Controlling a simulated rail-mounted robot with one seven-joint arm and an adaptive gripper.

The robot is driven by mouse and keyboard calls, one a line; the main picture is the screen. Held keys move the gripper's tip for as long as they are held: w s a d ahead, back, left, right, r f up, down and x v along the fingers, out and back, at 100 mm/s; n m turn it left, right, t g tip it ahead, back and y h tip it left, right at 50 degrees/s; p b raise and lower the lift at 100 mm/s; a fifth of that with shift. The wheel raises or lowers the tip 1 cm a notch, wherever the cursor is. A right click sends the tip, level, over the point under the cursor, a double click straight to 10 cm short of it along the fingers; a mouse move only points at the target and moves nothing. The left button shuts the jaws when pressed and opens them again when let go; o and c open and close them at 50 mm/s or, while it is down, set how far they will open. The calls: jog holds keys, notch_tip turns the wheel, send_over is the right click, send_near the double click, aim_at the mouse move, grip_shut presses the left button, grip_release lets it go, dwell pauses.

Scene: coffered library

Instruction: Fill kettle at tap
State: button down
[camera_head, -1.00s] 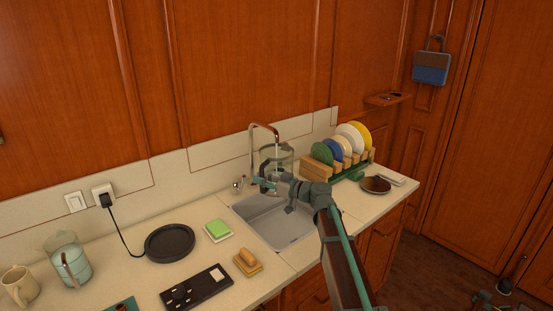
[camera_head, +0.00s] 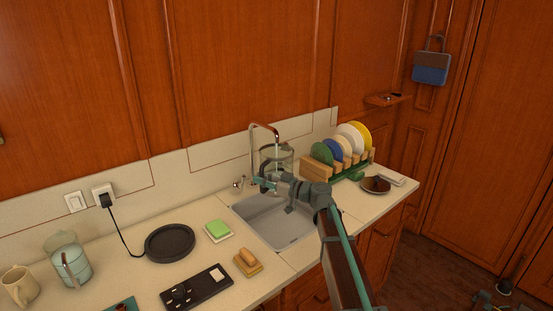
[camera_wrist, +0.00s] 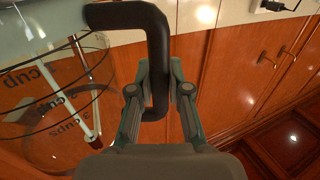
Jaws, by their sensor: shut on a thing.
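The clear glass kettle (camera_head: 283,154) is up at the sink, under the end of the tap (camera_head: 264,126). My gripper (camera_head: 266,183) is shut on its handle. The wrist view shows my gripper (camera_wrist: 160,105) with a finger on either side of the dark handle (camera_wrist: 157,45). The glass wall of the kettle (camera_wrist: 60,90) there bears cup markings. I cannot clearly tell whether water runs or how full it is. The grey sink (camera_head: 290,232) lies below. A dark round pad (camera_head: 170,243) sits on the counter to the left.
A rack (camera_head: 318,172) of several plates stands right of the sink. A green sponge (camera_head: 218,229), a brush (camera_head: 248,261) and a dark panel (camera_head: 196,288) lie left of the sink. A pale jug (camera_head: 73,268) and a mug (camera_head: 18,285) stand at far left. A plug (camera_head: 104,199) trails a cord.

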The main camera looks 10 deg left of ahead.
jog(key=s+d+b, duration=0.2)
jog(key=s+b, duration=0.4)
jog(key=s, duration=0.4)
jog(key=shift+s+d, duration=0.35)
dwell(0.3)
